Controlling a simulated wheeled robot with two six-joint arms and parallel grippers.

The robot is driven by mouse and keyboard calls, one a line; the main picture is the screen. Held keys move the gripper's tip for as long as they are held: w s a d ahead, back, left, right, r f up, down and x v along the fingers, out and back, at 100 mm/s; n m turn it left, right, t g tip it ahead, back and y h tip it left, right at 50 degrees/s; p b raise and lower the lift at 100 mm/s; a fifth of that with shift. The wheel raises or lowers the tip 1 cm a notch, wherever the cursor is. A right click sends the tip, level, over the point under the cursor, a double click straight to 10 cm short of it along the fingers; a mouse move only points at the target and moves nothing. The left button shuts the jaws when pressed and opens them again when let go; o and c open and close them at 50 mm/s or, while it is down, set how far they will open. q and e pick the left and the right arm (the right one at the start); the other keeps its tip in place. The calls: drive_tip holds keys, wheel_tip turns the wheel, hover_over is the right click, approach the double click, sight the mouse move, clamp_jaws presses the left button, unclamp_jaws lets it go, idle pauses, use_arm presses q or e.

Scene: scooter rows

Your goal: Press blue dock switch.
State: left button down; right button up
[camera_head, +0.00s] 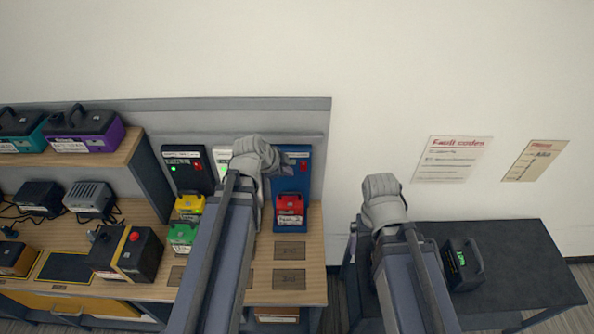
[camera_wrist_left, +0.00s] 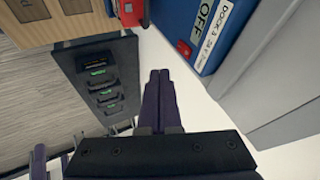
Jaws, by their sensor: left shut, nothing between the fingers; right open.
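The blue dock (camera_head: 291,178) stands against the back panel, with a red light near its top. In the left wrist view the blue dock (camera_wrist_left: 212,25) carries a label reading "DOCK 3" and "OFF", and a small red part (camera_wrist_left: 183,48) shows on its edge. I cannot tell whether that part is the switch. My left gripper (camera_head: 257,155) is just left of the blue dock and covers part of the white dock. Its fingers (camera_wrist_left: 158,75) are shut and empty, apart from the blue dock. My right gripper (camera_head: 382,188) is open, in front of the wall.
A red battery (camera_head: 289,208) stands before the blue dock. A dark dock (camera_head: 187,167) with a green light and a white dock (camera_head: 223,160) are to the left. Yellow (camera_head: 189,206) and green (camera_head: 182,237) batteries stand on the bench. A dark cart (camera_head: 520,260) is at right.

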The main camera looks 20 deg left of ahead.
sight(301, 170)
use_arm(q)
drive_tip(key=shift+w+d+f+b, duration=0.25)
drive_tip(key=shift+w+f+b, duration=1.15)
drive_tip(key=shift+w+f, duration=0.15)
drive_tip(key=shift+w+d+f+b, duration=0.25)
drive_tip(key=shift+w+f+b, duration=1.2)
drive_tip(key=shift+w+f, duration=0.05)
drive_tip(key=shift+w+d+f+b, duration=0.25)
drive_tip(key=shift+w+f+b, duration=1.15)
drive_tip(key=shift+w+f, duration=0.15)
use_arm(e)
wheel_tip(301, 170, down, 9)
drive_tip(key=shift+w+d, duration=0.2)
drive_tip(key=shift+d, duration=0.2)
drive_tip(key=shift+f, duration=0.1)
use_arm(q)
drive_tip(key=shift+w+f, duration=0.15)
drive_tip(key=shift+w, duration=0.1)
use_arm(e)
drive_tip(key=shift+f, duration=0.1)
